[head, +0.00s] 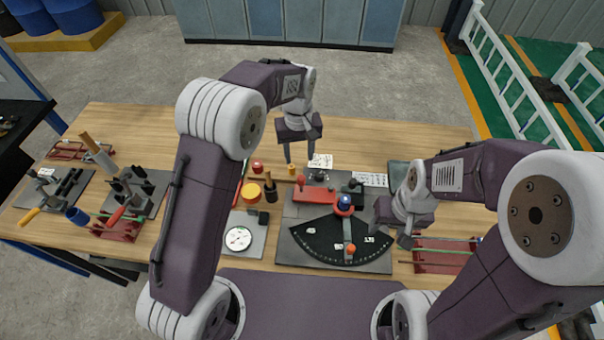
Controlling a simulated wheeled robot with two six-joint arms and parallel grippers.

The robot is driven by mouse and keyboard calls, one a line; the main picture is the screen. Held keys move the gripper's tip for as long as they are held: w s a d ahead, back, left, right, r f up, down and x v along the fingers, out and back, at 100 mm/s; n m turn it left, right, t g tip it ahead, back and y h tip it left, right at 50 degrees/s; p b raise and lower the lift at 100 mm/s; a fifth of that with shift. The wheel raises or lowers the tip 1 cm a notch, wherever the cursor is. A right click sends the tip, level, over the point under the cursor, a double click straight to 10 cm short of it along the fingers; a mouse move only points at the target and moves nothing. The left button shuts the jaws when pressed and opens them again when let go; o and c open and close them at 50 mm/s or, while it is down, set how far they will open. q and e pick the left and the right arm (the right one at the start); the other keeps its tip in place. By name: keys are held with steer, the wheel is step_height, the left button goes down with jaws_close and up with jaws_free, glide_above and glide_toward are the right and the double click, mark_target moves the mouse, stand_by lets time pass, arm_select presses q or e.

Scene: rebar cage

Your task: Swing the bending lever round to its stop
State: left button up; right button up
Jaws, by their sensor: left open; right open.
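The bending lever (348,230) is a grey bar with an orange-red knob (351,248) at its near end. It runs from a red pivot with a blue top (345,203) toward me over a black fan-shaped scale plate (317,241) with white markings. A red block (314,197) sits behind the scale to the left of the pivot. My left gripper (299,159) is open and empty above the far part of the table, behind the bender. My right gripper (393,238) is open, low to the right of the lever and apart from the knob.
A round white dial (238,238) on a grey plate stands left of the bender. A red rack with rods (445,256) lies to the right. Vises and tools (128,196) crowd the table's left side. The wooden table (440,131) is clear at the far right.

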mark_target(301, 178)
arm_select(q)
steer(key=shift+s+d+f, duration=0.4)
steer(key=shift+s+d, duration=0.05)
steer(key=shift+d, duration=0.05)
steer(key=shift+s, duration=0.1)
steer(key=shift+s+a+f, duration=0.1)
steer(key=shift+f, duration=0.25)
step_height(301, 178, down, 8)
steer(key=shift+r+p, duration=0.25)
steer(key=shift+p, duration=0.6)
steer(key=shift+f, duration=0.35)
jaws_close()
